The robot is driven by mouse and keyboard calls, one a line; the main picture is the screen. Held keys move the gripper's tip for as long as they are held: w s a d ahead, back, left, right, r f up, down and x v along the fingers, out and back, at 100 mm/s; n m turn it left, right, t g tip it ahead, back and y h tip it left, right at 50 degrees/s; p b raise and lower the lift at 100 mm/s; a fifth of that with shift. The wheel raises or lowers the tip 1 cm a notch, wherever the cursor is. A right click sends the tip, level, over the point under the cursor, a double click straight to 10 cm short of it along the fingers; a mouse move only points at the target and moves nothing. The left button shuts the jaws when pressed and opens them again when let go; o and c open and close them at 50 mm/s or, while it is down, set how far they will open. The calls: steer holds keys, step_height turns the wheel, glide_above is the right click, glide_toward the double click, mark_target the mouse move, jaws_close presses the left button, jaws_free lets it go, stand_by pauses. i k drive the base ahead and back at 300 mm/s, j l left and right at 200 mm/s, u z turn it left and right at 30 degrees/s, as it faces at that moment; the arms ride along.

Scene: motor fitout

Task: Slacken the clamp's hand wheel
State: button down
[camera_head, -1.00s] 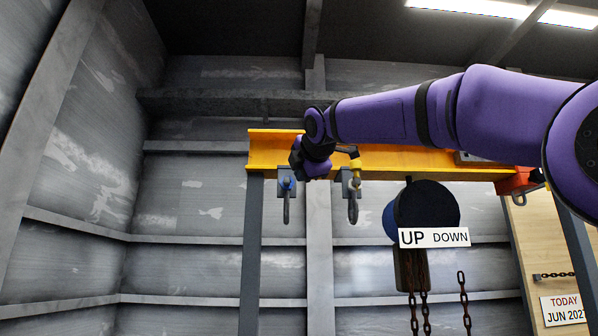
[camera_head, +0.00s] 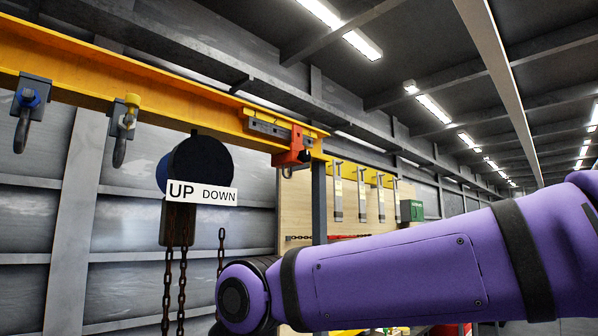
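Two grey beam clamps hang from the yellow overhead beam (camera_head: 170,97) at the left. The picture does not show which clamp the task means. My purple arm crosses the lower right, and its nearest visible joint is below the beam. My gripper is out of view.
A chain hoist with an UP/DOWN sign (camera_head: 202,193) hangs below the beam, with rusty chains (camera_head: 168,285). A wooden tool board (camera_head: 350,205) stands behind with hanging grey tools.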

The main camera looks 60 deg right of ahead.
mark_target(305, 156)
steer(key=l+z, duration=0.1)
steer(key=z, duration=0.35)
steer(key=i+l+z, duration=0.1)
steer(key=z, duration=0.35)
steer(key=i+z, duration=0.1)
steer(key=z, duration=0.35)
